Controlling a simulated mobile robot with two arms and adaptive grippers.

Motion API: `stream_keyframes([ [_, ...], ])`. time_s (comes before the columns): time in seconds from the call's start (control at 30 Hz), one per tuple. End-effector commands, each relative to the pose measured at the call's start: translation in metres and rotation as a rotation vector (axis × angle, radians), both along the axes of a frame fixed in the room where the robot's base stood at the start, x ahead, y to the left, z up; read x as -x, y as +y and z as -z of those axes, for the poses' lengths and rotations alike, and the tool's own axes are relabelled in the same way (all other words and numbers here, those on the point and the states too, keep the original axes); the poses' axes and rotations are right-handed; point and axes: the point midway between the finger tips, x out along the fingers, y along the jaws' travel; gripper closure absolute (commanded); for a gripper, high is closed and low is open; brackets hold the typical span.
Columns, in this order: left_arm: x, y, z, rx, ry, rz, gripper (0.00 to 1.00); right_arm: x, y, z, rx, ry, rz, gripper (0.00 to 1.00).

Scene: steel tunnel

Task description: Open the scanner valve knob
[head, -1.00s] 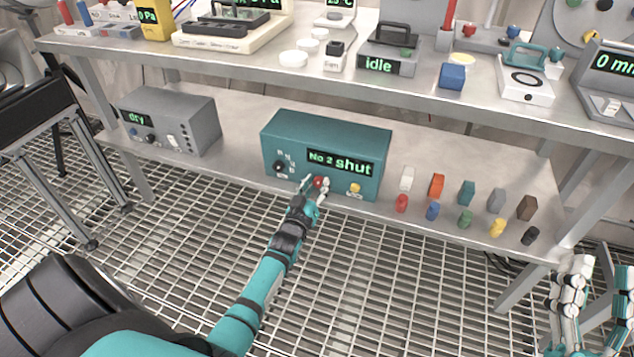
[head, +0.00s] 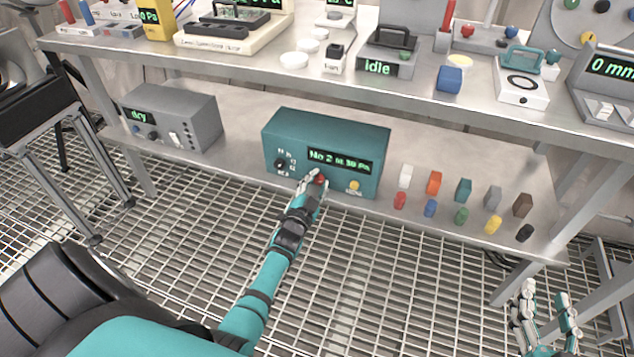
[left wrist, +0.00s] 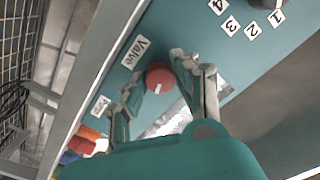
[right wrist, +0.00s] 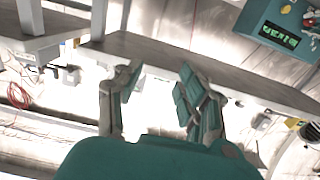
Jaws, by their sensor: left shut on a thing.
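The scanner is a teal box (head: 345,140) on the lower shelf. Its green display (head: 340,160) reads "No 2" followed by small characters ending in "Pa". The red valve knob (head: 321,178) is low on its front; in the left wrist view the knob (left wrist: 160,77) carries a white mark and sits beside the label "Valve" (left wrist: 135,52). My left gripper (head: 315,178) is shut on the knob, with a finger on either side of it (left wrist: 160,88). My right gripper (head: 545,305) is open and empty at the lower right, also seen in the right wrist view (right wrist: 155,85).
A black selector knob (head: 281,164) and a yellow button (head: 354,186) flank the valve on the scanner. A grey "dry" box (head: 175,115) stands to the left. Several small coloured blocks and cylinders (head: 464,190) stand to the right.

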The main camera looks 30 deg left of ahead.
Motion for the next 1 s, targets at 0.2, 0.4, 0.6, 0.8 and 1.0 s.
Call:
stream_keyframes([
  [0.2,0.000,0.000,0.001,-0.165,0.041,-0.001,1.00,0.000,0.001,-0.004,-0.006,-0.024,-0.001,0.60],
  [0.4,0.000,0.000,0.001,-0.276,0.067,-0.001,1.00,-0.001,0.002,-0.010,-0.014,-0.056,-0.004,0.60],
  [0.6,0.000,0.000,0.001,-0.340,0.083,-0.001,1.00,-0.001,0.003,-0.015,-0.022,-0.082,-0.005,0.60],
  [0.8,0.000,0.000,0.000,-0.363,0.089,0.000,1.00,-0.001,0.003,-0.018,-0.025,-0.098,-0.006,0.60],
  [1.0,0.000,0.000,0.000,-0.366,0.090,0.000,1.00,-0.001,0.003,-0.018,-0.025,-0.097,-0.006,0.60],
])
